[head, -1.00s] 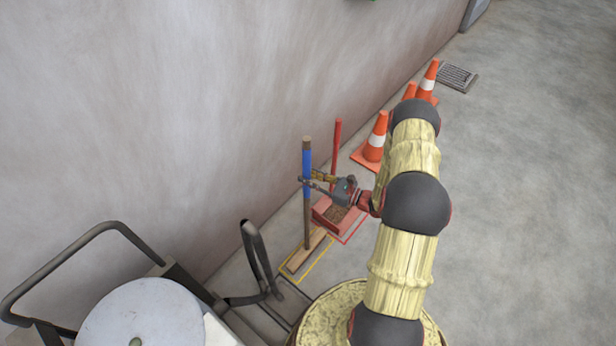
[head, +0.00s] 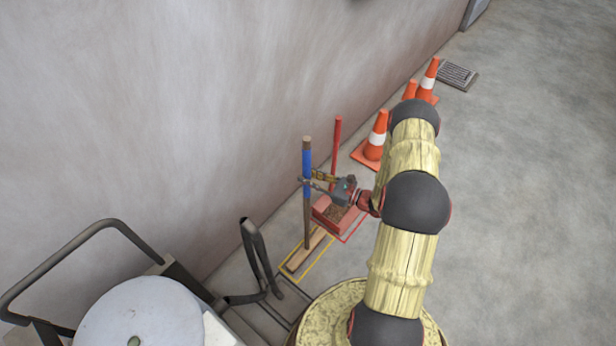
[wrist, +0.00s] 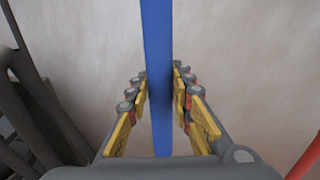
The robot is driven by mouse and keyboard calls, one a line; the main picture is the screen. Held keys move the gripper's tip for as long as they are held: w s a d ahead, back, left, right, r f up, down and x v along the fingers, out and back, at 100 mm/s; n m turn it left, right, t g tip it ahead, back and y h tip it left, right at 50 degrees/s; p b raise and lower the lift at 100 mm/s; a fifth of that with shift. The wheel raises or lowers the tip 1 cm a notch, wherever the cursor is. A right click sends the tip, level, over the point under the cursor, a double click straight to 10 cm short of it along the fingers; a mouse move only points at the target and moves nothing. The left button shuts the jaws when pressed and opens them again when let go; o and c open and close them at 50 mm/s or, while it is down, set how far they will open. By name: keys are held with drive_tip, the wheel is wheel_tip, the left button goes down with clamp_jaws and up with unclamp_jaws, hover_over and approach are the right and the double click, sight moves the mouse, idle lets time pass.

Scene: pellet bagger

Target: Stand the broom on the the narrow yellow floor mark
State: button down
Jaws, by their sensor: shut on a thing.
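The broom (head: 307,221) stands upright near the wall, with a brown stick, a blue grip section and a wooden head (head: 304,255) at the floor. Its head lies within the narrow yellow floor mark (head: 318,263), whose outline shows around it. I cannot tell whether the head touches the floor. My gripper (head: 310,182) is shut on the handle at the lower part of the blue section. In the wrist view the blue grip (wrist: 158,60) runs between the two fingers (wrist: 160,95).
A red dustpan (head: 330,212) with an upright red handle stands in a red floor outline just behind the broom. Orange cones (head: 376,138) line the wall beyond. A cart with a dark tube handle (head: 110,228) and a white roll (head: 140,315) is at lower left. Open floor lies right.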

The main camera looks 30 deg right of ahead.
drive_tip(key=c, duration=1.5)
unclamp_jaws()
drive_tip(key=shift+o, duration=1.3)
drive_tip(key=o, duration=1.1)
drive_tip(key=shift+o, duration=0.7)
drive_tip(key=v, duration=1.6)
